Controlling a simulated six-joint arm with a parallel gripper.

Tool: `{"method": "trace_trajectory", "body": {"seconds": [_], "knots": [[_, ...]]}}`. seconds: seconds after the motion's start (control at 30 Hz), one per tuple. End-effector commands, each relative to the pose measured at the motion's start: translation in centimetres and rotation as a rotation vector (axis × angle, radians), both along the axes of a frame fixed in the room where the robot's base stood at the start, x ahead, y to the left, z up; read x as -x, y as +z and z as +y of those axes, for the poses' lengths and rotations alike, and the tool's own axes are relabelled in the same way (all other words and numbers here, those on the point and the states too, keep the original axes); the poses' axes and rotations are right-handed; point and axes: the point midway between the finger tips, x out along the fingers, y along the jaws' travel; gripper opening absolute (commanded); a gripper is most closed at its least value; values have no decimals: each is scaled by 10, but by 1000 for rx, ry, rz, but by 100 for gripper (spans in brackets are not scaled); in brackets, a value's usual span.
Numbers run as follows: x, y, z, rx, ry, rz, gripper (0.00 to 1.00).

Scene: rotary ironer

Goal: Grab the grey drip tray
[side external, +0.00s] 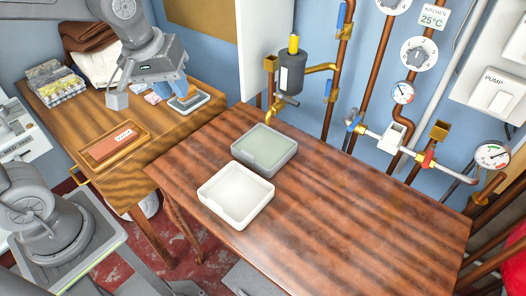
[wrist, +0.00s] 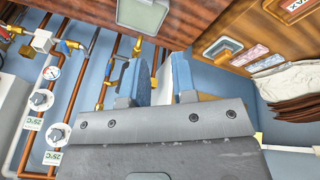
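A grey-green shallow tray (side external: 264,148) sits on the dark wooden table, just behind a white tray (side external: 235,196) and near the brass tap. In the wrist view, a pale green tray (wrist: 143,13) shows at the top edge, partly cut off. My gripper (side external: 173,86) has blue fingers, hangs above the left table and partly overlaps that small tray in view. In the wrist view its fingers (wrist: 157,68) are apart with nothing between them.
Copper pipes, gauges and the tap (side external: 274,112) line the back wall. The right of the dark table (side external: 350,215) is clear.

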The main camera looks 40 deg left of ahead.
Motion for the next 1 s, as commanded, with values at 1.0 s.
{"method": "trace_trajectory", "body": {"seconds": [1.0], "knots": [[-161,-212,-19,152,1006,298,26]]}}
